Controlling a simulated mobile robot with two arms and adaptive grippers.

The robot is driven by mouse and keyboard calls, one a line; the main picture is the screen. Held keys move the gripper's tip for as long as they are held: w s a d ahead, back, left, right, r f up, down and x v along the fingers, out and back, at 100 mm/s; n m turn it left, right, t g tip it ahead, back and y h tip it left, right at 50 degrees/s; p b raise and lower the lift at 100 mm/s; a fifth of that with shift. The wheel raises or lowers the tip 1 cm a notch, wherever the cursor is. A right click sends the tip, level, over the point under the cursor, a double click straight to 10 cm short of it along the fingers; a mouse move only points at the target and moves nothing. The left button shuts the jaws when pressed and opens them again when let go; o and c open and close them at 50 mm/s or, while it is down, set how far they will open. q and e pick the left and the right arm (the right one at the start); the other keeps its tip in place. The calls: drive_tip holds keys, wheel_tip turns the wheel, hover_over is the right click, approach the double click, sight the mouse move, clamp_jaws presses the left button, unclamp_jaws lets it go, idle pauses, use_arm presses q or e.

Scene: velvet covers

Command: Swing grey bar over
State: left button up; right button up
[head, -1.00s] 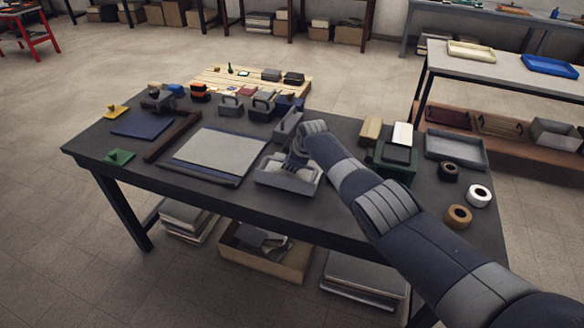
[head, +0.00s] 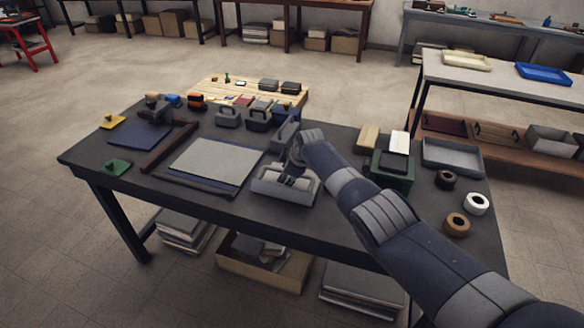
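My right gripper (head: 292,174) points down at a light grey open box (head: 270,190) near the front middle of the table. Its dark fingers are inside or just above the box, small and partly hidden by the wrist. I cannot tell if they are open, or touch anything. A slanted grey bar-like piece (head: 281,135) stands just behind the box, partly covered by my wrist; I cannot tell if it is the task's grey bar. My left gripper is not in view.
A grey sheet on a blue panel (head: 215,162) lies left of the box, with a dark brown bar (head: 168,148) beside it. Handled grey blocks (head: 228,117) stand behind. A green box (head: 393,168), grey tray (head: 452,156) and tape rolls (head: 476,204) fill the right.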

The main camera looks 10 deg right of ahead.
drive_tip(key=v, duration=1.2)
drive_tip(key=shift+d, duration=0.15)
idle(0.3)
